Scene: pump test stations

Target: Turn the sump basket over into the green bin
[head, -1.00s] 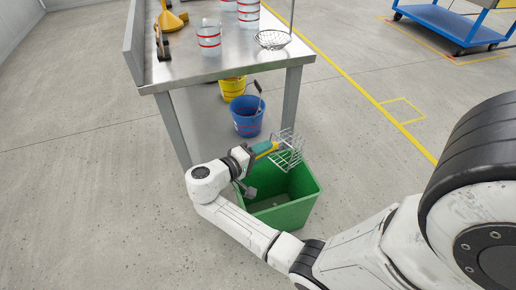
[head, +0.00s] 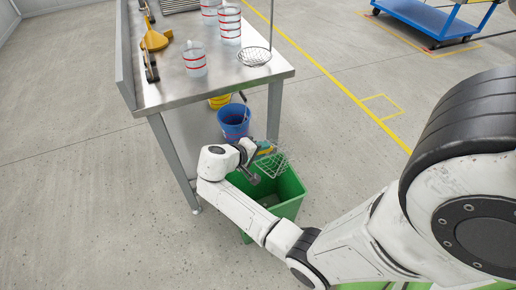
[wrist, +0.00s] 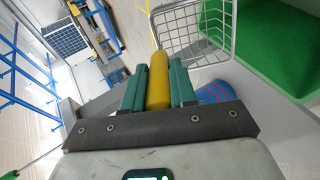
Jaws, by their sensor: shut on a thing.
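The sump basket (head: 271,164) is a wire cage with a yellow handle (wrist: 158,82). My gripper (wrist: 159,75) is shut on the handle between its two green fingers, and the wire cage (wrist: 192,28) extends beyond the fingertips in the wrist view. The green bin (head: 287,200) stands on the floor beside the steel bench. In the head view the basket is above the bin's back part, tilted. The green bin also shows in the wrist view (wrist: 285,35) at the top right. I cannot tell whether anything is in the basket.
The steel bench (head: 215,88) holds clear cups with red bands (head: 194,62), a yellow scoop (head: 155,38) and a round wire basket (head: 254,57). A blue bucket (head: 234,122) and a yellow bucket (head: 219,102) stand under it. Floor to the left is clear.

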